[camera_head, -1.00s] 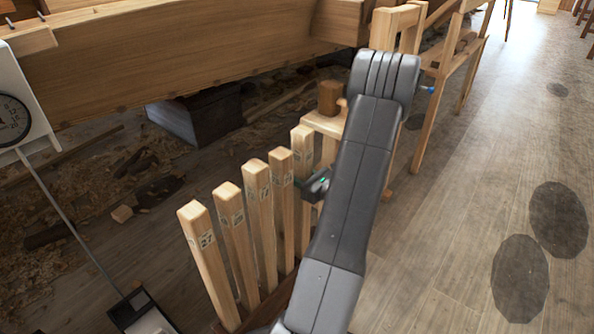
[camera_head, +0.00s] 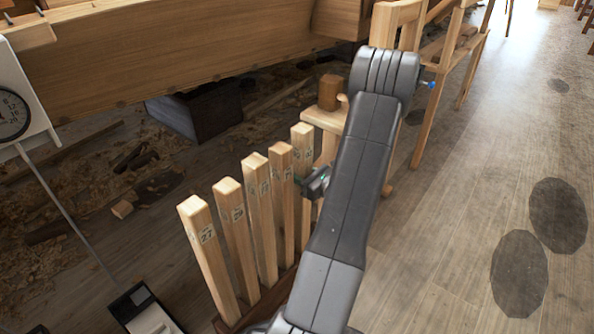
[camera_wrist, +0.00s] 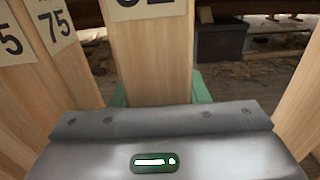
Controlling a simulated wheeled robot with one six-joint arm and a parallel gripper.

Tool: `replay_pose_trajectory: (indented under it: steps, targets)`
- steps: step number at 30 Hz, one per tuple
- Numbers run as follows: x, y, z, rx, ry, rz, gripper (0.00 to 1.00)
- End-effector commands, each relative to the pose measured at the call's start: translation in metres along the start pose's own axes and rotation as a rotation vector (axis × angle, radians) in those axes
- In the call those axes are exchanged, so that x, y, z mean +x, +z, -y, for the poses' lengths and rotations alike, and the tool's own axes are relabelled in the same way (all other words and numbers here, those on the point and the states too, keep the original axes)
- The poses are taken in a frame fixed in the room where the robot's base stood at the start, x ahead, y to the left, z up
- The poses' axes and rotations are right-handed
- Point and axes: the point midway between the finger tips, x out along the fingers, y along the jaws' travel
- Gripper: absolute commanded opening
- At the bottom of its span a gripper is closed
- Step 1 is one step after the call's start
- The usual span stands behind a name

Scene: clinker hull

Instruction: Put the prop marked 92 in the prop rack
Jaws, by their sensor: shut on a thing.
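Several pale wooden props stand in a slanting row in the head view; the nearest one (camera_head: 207,255) reads 27. Their feet meet a low reddish-brown base (camera_head: 278,297), perhaps the prop rack. My gripper (camera_head: 304,184) is at the far end of this row, partly hidden by my arm. In the wrist view its green fingers (camera_wrist: 158,98) are shut on an upright prop (camera_wrist: 150,65). That prop's label is cut off at the top; its last digit looks like 2. A prop marked 75 (camera_wrist: 68,60) stands just left of it. The held prop's foot is hidden.
A trestle (camera_head: 425,125) stands behind my arm. A large timber (camera_head: 180,50) runs across the back. A dial gauge (camera_head: 12,115) is at left.

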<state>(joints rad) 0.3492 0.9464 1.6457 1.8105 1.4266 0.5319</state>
Motion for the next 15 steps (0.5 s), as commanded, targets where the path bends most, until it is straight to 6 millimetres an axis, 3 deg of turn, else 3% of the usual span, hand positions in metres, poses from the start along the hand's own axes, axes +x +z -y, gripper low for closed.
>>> replay_pose_trajectory:
  steps: [13,14,15]
  targets:
    - [0.0001,-0.0054,0.0003,-0.001,0.000,0.002,0.00]
    - [0.0001,-0.0055,0.0003,-0.001,0.000,0.002,0.43]
    - [0.0001,-0.0054,0.0003,-0.001,0.000,0.002,0.51]
